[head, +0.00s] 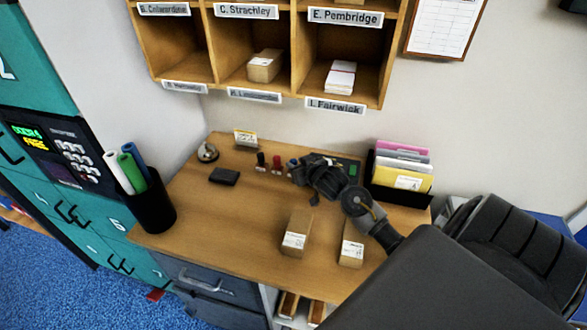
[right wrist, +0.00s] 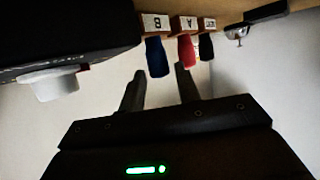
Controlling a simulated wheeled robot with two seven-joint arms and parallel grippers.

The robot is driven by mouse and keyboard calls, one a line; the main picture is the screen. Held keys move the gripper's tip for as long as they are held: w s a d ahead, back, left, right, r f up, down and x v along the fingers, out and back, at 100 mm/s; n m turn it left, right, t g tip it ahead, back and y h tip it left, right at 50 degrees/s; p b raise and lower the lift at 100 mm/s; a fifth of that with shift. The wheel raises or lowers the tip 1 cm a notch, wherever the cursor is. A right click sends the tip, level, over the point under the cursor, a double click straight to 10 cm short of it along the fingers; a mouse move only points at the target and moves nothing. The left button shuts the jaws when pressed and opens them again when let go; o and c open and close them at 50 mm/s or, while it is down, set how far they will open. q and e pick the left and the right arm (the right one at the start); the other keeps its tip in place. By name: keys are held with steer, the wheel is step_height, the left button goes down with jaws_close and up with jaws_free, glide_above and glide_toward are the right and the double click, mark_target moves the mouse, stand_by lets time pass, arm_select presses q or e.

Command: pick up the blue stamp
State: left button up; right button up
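The blue stamp (head: 292,163) stands on the desk at the right end of a short row, beside a red stamp (head: 276,163) and a black stamp (head: 261,160). My right gripper (head: 299,172) is close to it and partly covers it in the head view. In the right wrist view the blue stamp (right wrist: 156,57) has a blue handle and a block marked B. My right gripper (right wrist: 159,72) is open there, with the handle's end in line with the gap between its fingertips. Neither finger appears to touch it. My left gripper is not in view.
Close to the gripper are the red stamp (right wrist: 186,47) and black stamp (right wrist: 206,46). A file holder (head: 402,193) stands right, with cartons (head: 297,234) (head: 352,243) in front. A black pad (head: 224,176), bell (head: 207,152) and tube bin (head: 153,208) are left. The middle-left desk is clear.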

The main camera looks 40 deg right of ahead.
steer(key=shift+x, duration=1.45)
steer(key=shift+c, duration=0.3)
jaws_close()
steer(key=shift+r, duration=0.1)
